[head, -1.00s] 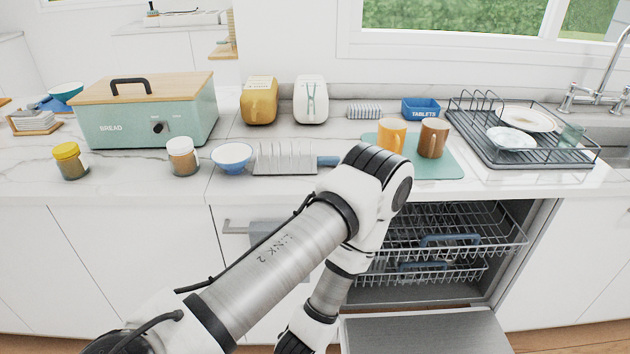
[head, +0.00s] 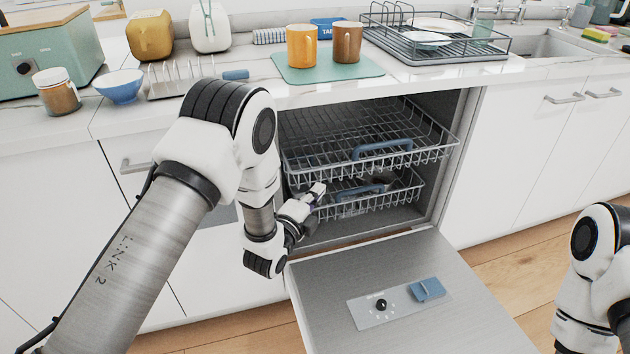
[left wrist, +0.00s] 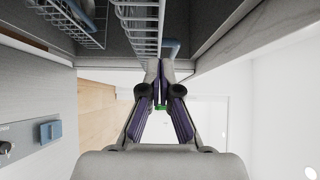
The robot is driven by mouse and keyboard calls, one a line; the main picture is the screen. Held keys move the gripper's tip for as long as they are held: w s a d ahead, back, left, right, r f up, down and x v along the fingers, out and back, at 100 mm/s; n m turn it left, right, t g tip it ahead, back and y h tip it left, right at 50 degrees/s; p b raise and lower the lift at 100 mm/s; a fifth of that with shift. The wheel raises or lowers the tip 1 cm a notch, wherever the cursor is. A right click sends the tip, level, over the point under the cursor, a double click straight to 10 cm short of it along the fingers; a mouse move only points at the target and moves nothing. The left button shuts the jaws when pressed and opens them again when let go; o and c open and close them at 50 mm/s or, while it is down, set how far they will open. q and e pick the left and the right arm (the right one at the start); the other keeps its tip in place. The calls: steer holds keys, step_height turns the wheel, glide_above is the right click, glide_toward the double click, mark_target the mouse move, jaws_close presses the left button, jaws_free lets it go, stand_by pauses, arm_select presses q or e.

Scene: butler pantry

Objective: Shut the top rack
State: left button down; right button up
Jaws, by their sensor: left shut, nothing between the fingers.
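The dishwasher's top rack (head: 430,154) is a grey wire basket with a blue front handle (head: 383,149). It sticks out of the open dishwasher. The lower rack (head: 405,200), also with a blue handle, sits beneath it. My left gripper (head: 314,192) is shut and empty, below the top rack's left front corner and by the left side of the opening. In the left wrist view my left fingertips (left wrist: 160,85) meet, with rack wires and a blue handle (left wrist: 171,49) just beyond them. My right gripper is out of view; only its arm shows at the right.
The dishwasher door (head: 400,290) lies folded down in front, with a dial and blue latch. The counter above holds a green mat (head: 350,70) with an orange mug (head: 301,46) and a brown mug (head: 347,42). A dish drainer (head: 440,55) stands at the right.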

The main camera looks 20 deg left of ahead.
mark_target(310, 172)
arm_select(q)
steer(key=w, duration=0.1)
steer(key=w+a, duration=0.1)
steer(key=w, duration=0.1)
steer(key=w+a, duration=0.1)
steer(key=w, duration=0.1)
steer(key=shift+w+b, duration=0.15)
steer(key=shift+b, duration=0.2)
steer(key=shift+w+a+f+b, duration=0.1)
steer(key=shift+w+a+b, duration=0.15)
steer(key=shift+w+a, duration=0.4)
steer(key=shift+w+a+b, duration=0.2)
steer(key=shift+w+a, duration=0.15)
steer(key=shift+w, duration=0.55)
steer(key=shift+s+d, duration=0.1)
